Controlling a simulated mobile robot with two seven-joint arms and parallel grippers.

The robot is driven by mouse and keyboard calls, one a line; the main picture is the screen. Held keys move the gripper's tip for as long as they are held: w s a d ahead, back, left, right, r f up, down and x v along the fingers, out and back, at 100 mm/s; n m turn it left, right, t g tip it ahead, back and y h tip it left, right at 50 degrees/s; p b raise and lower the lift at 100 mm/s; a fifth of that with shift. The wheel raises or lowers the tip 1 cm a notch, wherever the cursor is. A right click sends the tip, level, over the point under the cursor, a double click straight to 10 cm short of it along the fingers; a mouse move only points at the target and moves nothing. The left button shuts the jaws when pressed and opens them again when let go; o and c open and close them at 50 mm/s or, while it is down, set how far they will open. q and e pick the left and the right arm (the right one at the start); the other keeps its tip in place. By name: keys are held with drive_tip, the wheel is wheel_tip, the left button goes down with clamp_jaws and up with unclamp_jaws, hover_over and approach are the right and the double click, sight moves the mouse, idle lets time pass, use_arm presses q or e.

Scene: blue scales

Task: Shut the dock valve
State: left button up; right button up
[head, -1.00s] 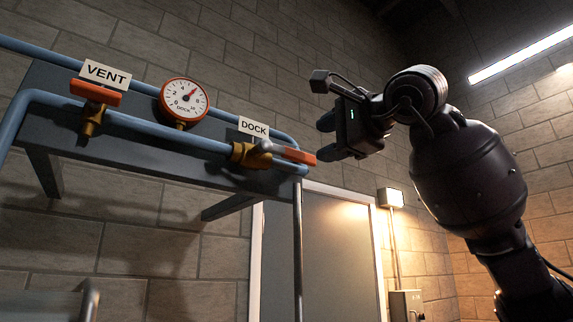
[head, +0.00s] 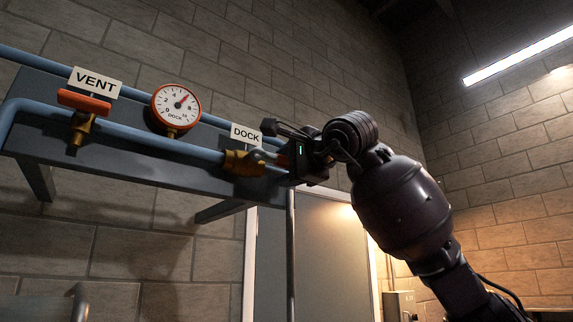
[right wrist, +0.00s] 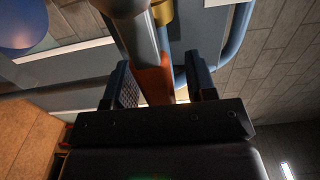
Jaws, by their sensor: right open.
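The dock valve (head: 243,163) has a brass body on the blue pipe under the DOCK label (head: 245,135). Its grey lever runs right, roughly along the pipe, and its orange grip is hidden by my right gripper (head: 284,158) in the head view. In the right wrist view the orange grip (right wrist: 154,82) lies between the two fingers of my right gripper (right wrist: 160,82). The fingers are open, with a visible gap on the right side; contact on the left cannot be told. My left gripper is not in view.
The vent valve (head: 83,113), with an orange handle, stands at the left under the VENT label (head: 95,83). A round gauge (head: 176,107) sits between the valves, its needle pointing up and right. A grey door (head: 325,250) is behind and below.

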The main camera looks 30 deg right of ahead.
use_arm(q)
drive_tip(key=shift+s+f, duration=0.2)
use_arm(e)
drive_tip(key=shift+w, duration=0.1)
drive_tip(key=shift+c, duration=0.6)
clamp_jaws()
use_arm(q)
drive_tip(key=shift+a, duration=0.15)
use_arm(e)
drive_tip(key=shift+f, duration=0.1)
